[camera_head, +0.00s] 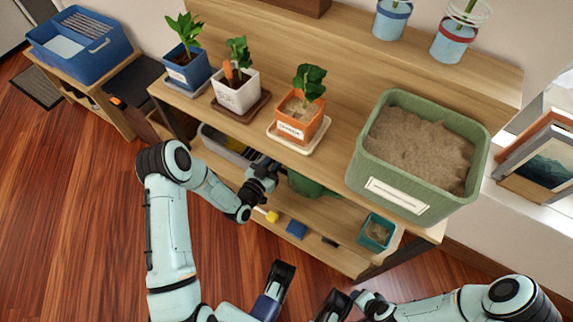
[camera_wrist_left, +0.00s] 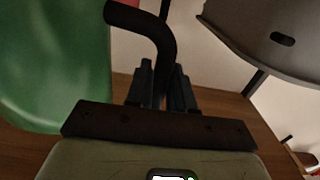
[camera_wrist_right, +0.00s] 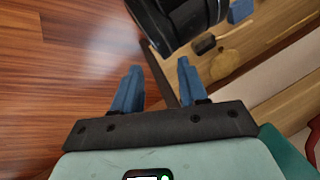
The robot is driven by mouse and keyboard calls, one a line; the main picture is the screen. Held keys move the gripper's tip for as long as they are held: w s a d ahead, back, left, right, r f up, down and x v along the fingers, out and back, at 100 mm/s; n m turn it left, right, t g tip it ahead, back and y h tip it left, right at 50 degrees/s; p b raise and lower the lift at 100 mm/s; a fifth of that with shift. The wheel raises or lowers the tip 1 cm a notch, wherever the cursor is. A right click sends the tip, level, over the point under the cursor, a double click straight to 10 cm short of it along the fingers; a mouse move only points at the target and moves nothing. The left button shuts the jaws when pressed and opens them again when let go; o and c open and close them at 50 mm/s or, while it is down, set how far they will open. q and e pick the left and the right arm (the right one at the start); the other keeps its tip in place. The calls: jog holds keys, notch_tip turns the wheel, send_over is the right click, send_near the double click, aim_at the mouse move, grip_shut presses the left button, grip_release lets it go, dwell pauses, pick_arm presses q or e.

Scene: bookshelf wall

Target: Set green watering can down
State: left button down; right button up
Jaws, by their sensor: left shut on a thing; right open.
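The green watering can (camera_head: 308,186) shows only in part in the head view, under the upper board, above or on the lower shelf (camera_head: 318,213). My left gripper (camera_head: 264,172) is at its left side. In the left wrist view the green body (camera_wrist_left: 55,65) fills the left, and my left gripper (camera_wrist_left: 160,88) is shut on its black curved handle (camera_wrist_left: 158,35). The can's base is hidden, so I cannot tell whether it touches the shelf. My right gripper (camera_wrist_right: 159,68) is open and empty in the right wrist view, in front of the shelf.
The lower shelf also holds a teal pot (camera_head: 376,232), a blue block (camera_head: 297,230), a small black item (camera_head: 330,242) and a yellow item (camera_head: 267,215). A grey bin (camera_head: 228,147) stands behind my left gripper. Potted plants and a green sand tub (camera_head: 365,160) stand above.

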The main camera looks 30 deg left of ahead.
pick_arm(q)
notch_tip(320, 180, down, 7)
jog(key=shift+r+b, duration=0.15)
jog(key=shift+b, duration=0.8)
jog(key=shift+r, duration=0.1)
pick_arm(e)
jog(key=shift+t+h, duration=0.3)
jog(key=shift+t, duration=0.2)
jog(key=w, duration=0.1)
jog(key=w+d+f, duration=0.1)
jog(key=w+f, duration=0.1)
jog(key=shift+w+d+f, duration=0.1)
jog(key=shift+d+f, duration=0.05)
jog(key=shift+d, duration=0.25)
pick_arm(q)
jog(key=c, duration=1)
grip_release()
jog(key=shift+f, duration=0.2)
pick_arm(e)
jog(key=shift+s+f, duration=0.15)
jog(key=shift+s, duration=0.05)
